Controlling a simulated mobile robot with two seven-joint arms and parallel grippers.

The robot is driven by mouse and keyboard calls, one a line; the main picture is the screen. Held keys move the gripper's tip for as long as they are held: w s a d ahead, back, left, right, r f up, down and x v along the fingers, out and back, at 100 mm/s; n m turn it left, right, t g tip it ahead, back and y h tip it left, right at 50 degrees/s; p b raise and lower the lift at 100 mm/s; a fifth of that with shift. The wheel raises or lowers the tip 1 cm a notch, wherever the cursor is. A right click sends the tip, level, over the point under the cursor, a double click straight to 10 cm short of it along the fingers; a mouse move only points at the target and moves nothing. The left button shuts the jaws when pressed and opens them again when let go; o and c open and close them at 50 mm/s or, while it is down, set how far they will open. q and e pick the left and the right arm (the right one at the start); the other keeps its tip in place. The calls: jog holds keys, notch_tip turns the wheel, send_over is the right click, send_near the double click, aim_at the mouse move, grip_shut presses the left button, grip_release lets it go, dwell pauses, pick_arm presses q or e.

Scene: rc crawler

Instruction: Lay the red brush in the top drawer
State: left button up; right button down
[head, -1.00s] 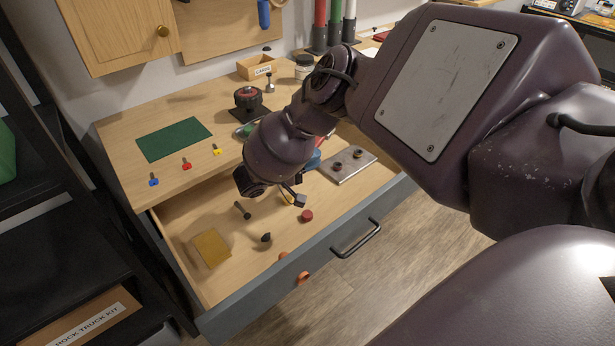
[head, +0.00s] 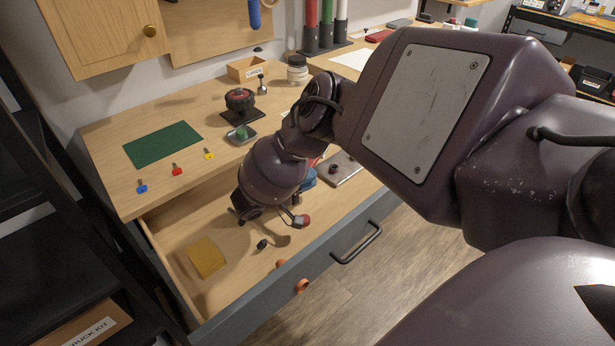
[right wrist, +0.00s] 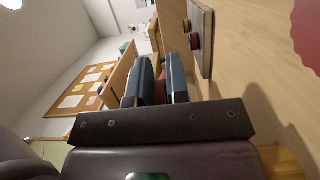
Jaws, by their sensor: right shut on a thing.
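My right gripper (head: 293,217) hangs low inside the open top drawer (head: 352,238), below the front of the worktop. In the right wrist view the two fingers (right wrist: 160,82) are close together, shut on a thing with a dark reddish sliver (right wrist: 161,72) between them. I take this to be the red brush; most of it is hidden, and in the head view the arm covers it. A red round piece (head: 304,221) is in the drawer right at the fingertips; whether they touch I cannot tell. My left gripper is not in view.
On the worktop are a green mat (head: 163,145), small coloured clips (head: 177,170) and a metal plate (head: 345,168). The drawer's left part has bare floor.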

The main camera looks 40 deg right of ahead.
jog(key=shift+f, duration=0.35)
jog(key=c, duration=1.1)
grip_release()
jog(key=shift+s+f, duration=0.15)
jog(key=shift+f, duration=0.05)
jog(key=shift+r, duration=0.6)
jog(key=a, duration=0.4)
jog(key=w+a+p, duration=0.1)
jog(key=a, duration=0.1)
jog(key=shift+r, duration=0.2)
jog(key=shift+w+a, duration=0.15)
jog(key=shift+a, duration=0.6)
